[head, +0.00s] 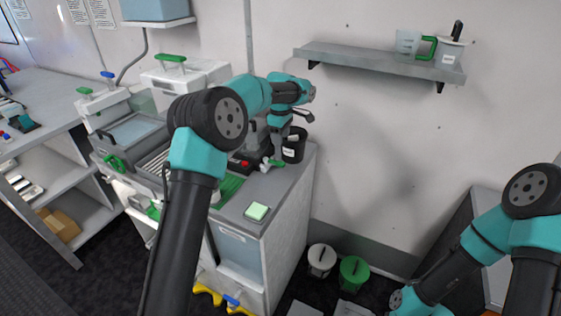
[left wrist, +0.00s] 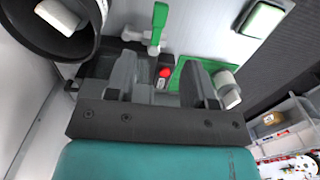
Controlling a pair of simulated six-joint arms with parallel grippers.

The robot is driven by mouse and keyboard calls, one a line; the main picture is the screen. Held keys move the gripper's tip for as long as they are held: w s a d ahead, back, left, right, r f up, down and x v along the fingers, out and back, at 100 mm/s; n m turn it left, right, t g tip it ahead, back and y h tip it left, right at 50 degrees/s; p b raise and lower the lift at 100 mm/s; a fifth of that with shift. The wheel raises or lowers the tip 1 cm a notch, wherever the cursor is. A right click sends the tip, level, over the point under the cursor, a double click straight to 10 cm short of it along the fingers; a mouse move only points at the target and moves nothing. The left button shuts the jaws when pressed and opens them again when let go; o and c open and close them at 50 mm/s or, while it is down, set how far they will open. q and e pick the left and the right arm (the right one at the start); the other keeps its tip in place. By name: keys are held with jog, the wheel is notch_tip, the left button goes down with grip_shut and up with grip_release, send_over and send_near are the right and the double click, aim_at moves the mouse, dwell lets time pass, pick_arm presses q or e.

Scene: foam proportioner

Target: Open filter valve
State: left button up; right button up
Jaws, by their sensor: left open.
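A small white valve with a green handle (head: 274,163) sits on the grey counter beside a black cup. In the left wrist view this green handle (left wrist: 159,22) stands beyond the fingertips, apart from them. No label naming the filter valve is readable. My left gripper (head: 270,140) hangs over the counter's back part, partly hidden by its own arm in the head view. In the left wrist view my left gripper (left wrist: 160,78) has its two grey fingers apart, with a red button (left wrist: 164,72) seen between them. My right arm is at the lower right, its gripper out of frame.
The black cup (head: 294,145) stands close to the left gripper. A pale green pad (head: 256,211) lies near the counter's front. Other green handles are on the white tank (head: 170,58) and tray unit (head: 115,163). A shelf (head: 380,62) holds jugs.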

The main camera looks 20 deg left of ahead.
aim_at(281, 162)
pick_arm(q)
notch_tip(281, 162, down, 11)
jog(key=shift+f, duration=0.15)
jog(key=shift+c, duration=0.2)
grip_shut()
dwell(0.5)
